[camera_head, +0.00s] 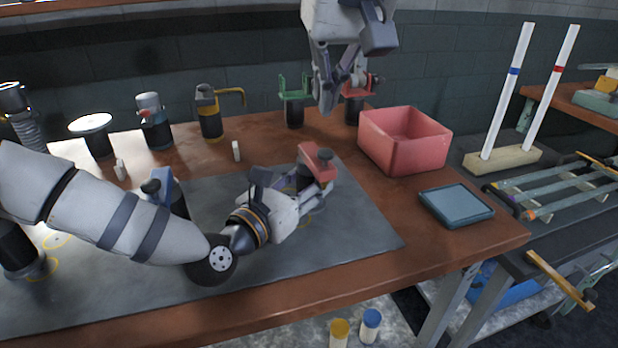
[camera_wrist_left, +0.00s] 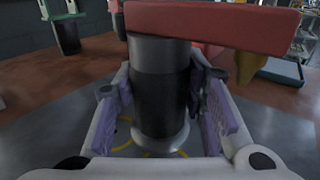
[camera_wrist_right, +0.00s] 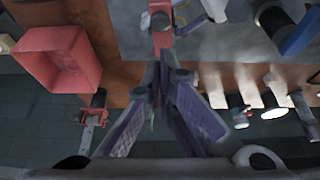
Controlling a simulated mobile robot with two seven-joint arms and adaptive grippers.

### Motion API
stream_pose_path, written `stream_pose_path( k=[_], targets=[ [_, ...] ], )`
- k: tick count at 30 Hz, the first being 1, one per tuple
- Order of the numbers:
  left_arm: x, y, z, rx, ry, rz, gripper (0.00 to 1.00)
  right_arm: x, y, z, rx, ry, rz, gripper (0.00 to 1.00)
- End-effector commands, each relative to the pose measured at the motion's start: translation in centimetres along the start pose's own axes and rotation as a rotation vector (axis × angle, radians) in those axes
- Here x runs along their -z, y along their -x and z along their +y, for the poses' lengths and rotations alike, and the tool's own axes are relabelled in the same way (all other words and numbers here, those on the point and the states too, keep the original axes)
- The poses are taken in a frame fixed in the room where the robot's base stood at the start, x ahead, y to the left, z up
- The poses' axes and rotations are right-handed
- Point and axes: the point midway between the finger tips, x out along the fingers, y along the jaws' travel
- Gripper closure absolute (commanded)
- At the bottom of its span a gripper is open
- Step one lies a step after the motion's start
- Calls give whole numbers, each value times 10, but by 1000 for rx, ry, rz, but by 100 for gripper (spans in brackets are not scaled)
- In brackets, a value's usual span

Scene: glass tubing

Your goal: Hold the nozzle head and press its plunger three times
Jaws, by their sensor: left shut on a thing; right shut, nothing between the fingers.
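The nozzle head looks like a red block (camera_head: 317,158) on a dark and silver cylinder, standing on the grey mat. In the left wrist view the red top (camera_wrist_left: 215,24) spans above the dark cylinder body (camera_wrist_left: 160,95). My left gripper (camera_head: 318,182) is shut around that cylinder, with purple pads (camera_wrist_left: 208,105) on both sides. My right gripper (camera_head: 328,98) is shut and empty, raised above the back of the table, apart from the red block. In the right wrist view its fingertips (camera_wrist_right: 165,75) meet, with the red block (camera_wrist_right: 161,30) beyond. The plunger cannot be told clearly.
A pink bin (camera_head: 405,140) and a blue-grey tray (camera_head: 456,205) stand to the right. Green (camera_head: 294,95) and red (camera_head: 358,92) forked stands are at the back. A yellow-handled canister (camera_head: 210,112) and a blue-topped piece (camera_head: 163,190) are left. The mat's front right is clear.

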Motion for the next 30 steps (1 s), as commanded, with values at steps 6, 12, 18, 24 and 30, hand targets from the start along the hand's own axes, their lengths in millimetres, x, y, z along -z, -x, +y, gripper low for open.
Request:
stream_pose_path(
  k=[6, 12, 18, 24, 30],
  targets=[
    [1, 0, 0, 0, 0, 1, 100, 2, 5, 0, -1, 1, -2, 100],
    [1, 0, 0, 0, 0, 1, 100, 2, 9, 0, -1, 1, 0, 100],
    [1, 0, 0, 0, 0, 2, 100, 3, 56, 0, 0, 0, 4, 100],
    [1, 0, 0, 0, 0, 2, 100, 2, 105, 0, 0, 1, 1, 100],
    [1, 0, 0, 0, 0, 1, 100, 2, 125, 0, -1, 1, -2, 100]
  ],
)
